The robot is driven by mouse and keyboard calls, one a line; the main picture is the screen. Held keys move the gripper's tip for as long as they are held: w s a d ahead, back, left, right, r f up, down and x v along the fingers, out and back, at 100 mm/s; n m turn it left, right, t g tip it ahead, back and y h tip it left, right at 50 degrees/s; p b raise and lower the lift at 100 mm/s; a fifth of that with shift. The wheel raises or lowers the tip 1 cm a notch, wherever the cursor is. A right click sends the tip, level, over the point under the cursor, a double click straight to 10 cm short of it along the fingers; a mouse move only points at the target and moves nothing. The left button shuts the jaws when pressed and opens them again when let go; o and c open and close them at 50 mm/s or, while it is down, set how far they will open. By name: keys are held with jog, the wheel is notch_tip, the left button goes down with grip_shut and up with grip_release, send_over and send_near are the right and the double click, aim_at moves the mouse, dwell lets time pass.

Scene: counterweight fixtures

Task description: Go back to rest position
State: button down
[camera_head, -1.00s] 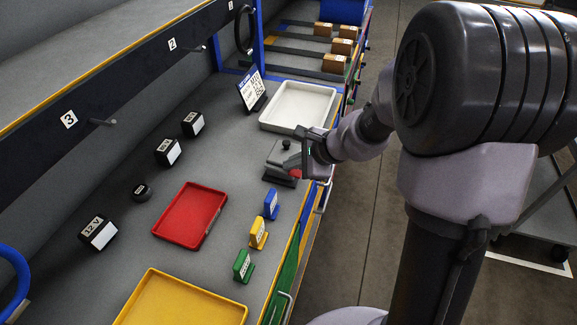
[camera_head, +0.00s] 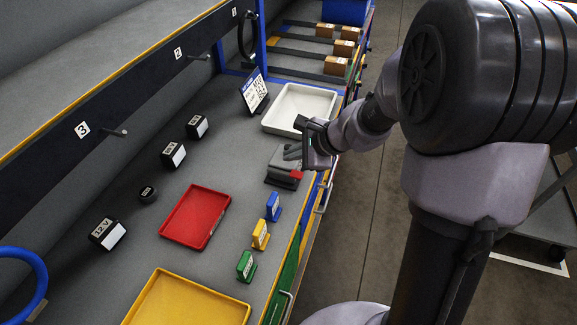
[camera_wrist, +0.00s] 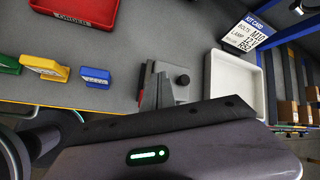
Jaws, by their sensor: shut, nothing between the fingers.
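My gripper (camera_head: 291,153) is shut and empty, just above a small grey fixture (camera_head: 282,171) at the right edge of the bench. In the wrist view the closed fingers (camera_wrist: 157,88) point towards the same fixture (camera_wrist: 180,95), which has a black knob and a red part beside it. In the head view the gripper hides the knob. I cannot tell whether the fingers touch the fixture.
A white tray (camera_head: 318,93) lies just behind the gripper, with a kit card (camera_head: 255,91) beside it. Blue (camera_head: 273,206), yellow (camera_head: 260,235) and green (camera_head: 246,266) blocks stand along the front edge. A red tray (camera_head: 222,202) and yellow tray (camera_head: 160,283) are empty.

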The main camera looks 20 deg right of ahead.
jog(key=s+a+r+n+g+b, duration=0.1)
jog(key=s+a+r+n+b, duration=0.3)
jog(key=s, duration=0.4)
jog(key=s+a+r+n+b, duration=0.1)
jog(key=s+a+r+n, duration=0.15)
jog(key=s+n, duration=0.5)
jog(key=s+d+f+n+h+b, duration=0.1)
jog(key=s+d+n+h+b, duration=0.1)
jog(key=s, duration=0.8)
jog(key=shift+n+h, duration=0.5)
jog(key=shift+n, duration=0.25)
